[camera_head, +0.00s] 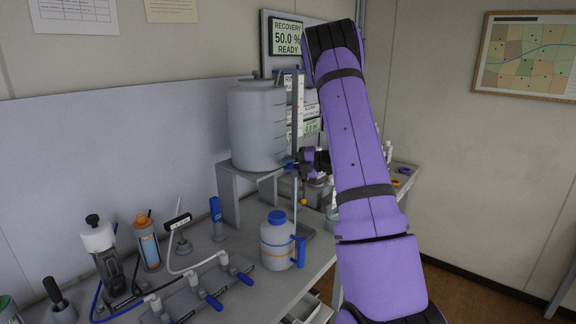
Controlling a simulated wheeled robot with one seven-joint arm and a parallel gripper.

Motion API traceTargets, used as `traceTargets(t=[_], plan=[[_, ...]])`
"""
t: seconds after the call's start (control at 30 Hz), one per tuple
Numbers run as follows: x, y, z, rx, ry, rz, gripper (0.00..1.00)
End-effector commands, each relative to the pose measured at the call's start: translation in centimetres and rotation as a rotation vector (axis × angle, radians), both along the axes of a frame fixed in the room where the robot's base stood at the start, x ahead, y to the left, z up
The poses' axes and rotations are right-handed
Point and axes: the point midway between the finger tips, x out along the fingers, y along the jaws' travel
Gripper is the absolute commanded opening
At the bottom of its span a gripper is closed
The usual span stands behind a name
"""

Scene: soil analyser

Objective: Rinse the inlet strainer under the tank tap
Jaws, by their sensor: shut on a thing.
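The grey tank (258,125) stands on a raised stand at the back of the bench. My gripper (299,163) is at the tank's lower right, level with its outlet, and points left. It is shut on a small blue piece (289,163) at the tap; I cannot tell if this is the tap's lever or the strainer. My arm hides part of the area behind. I cannot make out the inlet strainer for certain.
A white jug (277,243) with a blue lid and handle stands below the tank, near the bench's front edge. A display (286,38) reads "RECOVERY 50.0 % READY".

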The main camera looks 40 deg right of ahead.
Motion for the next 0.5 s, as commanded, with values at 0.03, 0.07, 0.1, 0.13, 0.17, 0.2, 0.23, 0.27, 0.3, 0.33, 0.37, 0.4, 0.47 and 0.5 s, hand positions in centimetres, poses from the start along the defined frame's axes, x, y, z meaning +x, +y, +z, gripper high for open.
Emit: traceTargets(t=[0.03, 0.07, 0.1, 0.13, 0.17, 0.2, 0.23, 0.27, 0.3, 0.33, 0.37, 0.4, 0.47, 0.5], plan=[[-0.04, -0.05, -0.07, 0.000, 0.002, 0.002, 0.00], [-0.04, -0.06, -0.07, 0.000, 0.001, 0.003, 0.00], [-0.05, -0.06, -0.07, 0.000, 0.001, 0.003, 0.00], [-0.05, -0.06, -0.07, 0.000, 0.001, 0.003, 0.00], [-0.05, -0.06, -0.07, 0.000, 0.001, 0.003, 0.00], [-0.05, -0.06, -0.07, 0.000, 0.001, 0.003, 0.00], [-0.04, -0.06, -0.08, 0.000, 0.001, 0.003, 0.00], [-0.04, -0.06, -0.07, 0.000, 0.001, 0.003, 0.00], [-0.04, -0.06, -0.08, 0.000, 0.001, 0.003, 0.00], [-0.04, -0.06, -0.07, 0.000, 0.001, 0.003, 0.00], [-0.03, -0.06, -0.07, 0.000, 0.001, 0.002, 0.00], [-0.03, -0.06, -0.07, 0.000, 0.001, 0.002, 0.27], [-0.03, -0.06, -0.07, 0.000, 0.001, 0.002, 0.41], [-0.03, -0.05, -0.06, 0.000, 0.001, 0.002, 0.45]])
